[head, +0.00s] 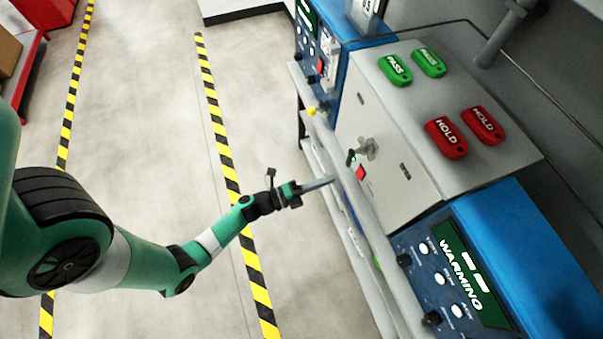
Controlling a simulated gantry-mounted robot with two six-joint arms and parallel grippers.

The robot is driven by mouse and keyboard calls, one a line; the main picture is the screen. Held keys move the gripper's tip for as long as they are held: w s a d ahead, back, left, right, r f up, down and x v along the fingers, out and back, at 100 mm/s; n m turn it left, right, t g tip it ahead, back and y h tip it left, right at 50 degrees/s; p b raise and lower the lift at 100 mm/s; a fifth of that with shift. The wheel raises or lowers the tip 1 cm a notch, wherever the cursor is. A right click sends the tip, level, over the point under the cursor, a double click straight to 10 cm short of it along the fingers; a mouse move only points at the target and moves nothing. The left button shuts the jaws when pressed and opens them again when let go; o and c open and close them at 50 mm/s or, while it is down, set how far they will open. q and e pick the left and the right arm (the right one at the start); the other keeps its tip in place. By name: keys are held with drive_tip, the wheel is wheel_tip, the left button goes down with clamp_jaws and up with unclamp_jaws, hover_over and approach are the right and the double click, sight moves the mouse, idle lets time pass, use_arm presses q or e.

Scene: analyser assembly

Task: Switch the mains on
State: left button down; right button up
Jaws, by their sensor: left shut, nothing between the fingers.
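A light grey cabinet (382,125) stands between two blue instruments. Its front carries a grey metal rotary handle (367,149), a small dark part with a green spot (351,158), and a red square rocker or button (360,172) just below. No readable label shows which of these is the mains switch. My left gripper (327,183) is shut and empty. It points right towards the cabinet front, left of and slightly below the red part, and looks apart from it. My right gripper is out of view.
Green PASS tags (395,70) and red HOLD tags (446,138) lie on the cabinet top. The bench edge (345,195) runs below the cabinet front. Open floor lies left.

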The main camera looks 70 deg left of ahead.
use_arm(q)
drive_tip(key=s, duration=0.4)
drive_tip(key=s+r+p, duration=0.1)
drive_tip(key=shift+s+a, duration=0.1)
drive_tip(key=shift+s, duration=0.3)
